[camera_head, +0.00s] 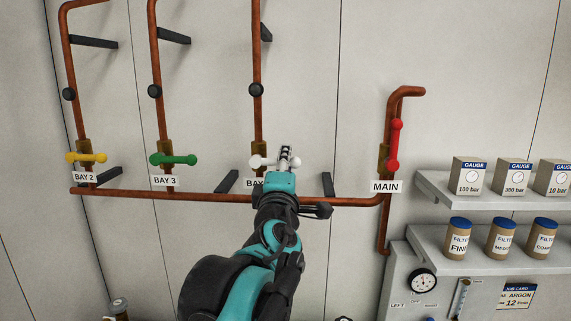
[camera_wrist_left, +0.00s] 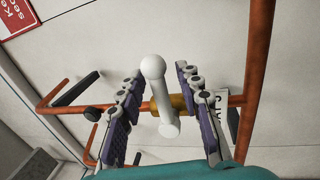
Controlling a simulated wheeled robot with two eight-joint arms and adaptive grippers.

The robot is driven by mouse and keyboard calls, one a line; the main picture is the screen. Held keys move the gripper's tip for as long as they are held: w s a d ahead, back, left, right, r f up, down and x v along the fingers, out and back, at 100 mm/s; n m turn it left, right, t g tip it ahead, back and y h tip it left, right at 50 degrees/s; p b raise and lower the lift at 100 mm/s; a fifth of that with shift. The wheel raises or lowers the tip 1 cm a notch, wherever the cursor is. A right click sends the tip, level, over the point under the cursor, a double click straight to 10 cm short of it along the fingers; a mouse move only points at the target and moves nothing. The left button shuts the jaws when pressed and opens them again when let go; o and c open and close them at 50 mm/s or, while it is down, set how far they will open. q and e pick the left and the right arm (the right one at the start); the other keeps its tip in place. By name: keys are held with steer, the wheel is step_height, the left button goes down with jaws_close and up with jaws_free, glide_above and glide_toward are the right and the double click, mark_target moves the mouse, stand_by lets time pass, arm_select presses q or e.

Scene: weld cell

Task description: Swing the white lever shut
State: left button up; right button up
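The white lever (camera_head: 262,162) is on the third vertical copper pipe, above a bay label partly hidden by my arm. It lies crosswise to its pipe, roughly level. In the left wrist view the white lever (camera_wrist_left: 153,68) shows a round knob at each end and a brass valve body (camera_wrist_left: 179,103) behind it. My left gripper (camera_head: 286,155) is at the lever's right end. In the wrist view my left gripper's (camera_wrist_left: 160,95) fingers are open, one on each side of the lever, with gaps visible on both sides. My right gripper is not in view.
The yellow lever (camera_head: 86,158) and green lever (camera_head: 174,160) lie crosswise to the left; the red MAIN lever (camera_head: 395,145) stands upright at right. A copper pipe (camera_head: 130,194) runs below the levers. Shelves with gauge boxes (camera_head: 470,177) and filter cans (camera_head: 458,238) are at right.

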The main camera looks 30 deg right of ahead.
arm_select(q)
steer(key=v, duration=1.2)
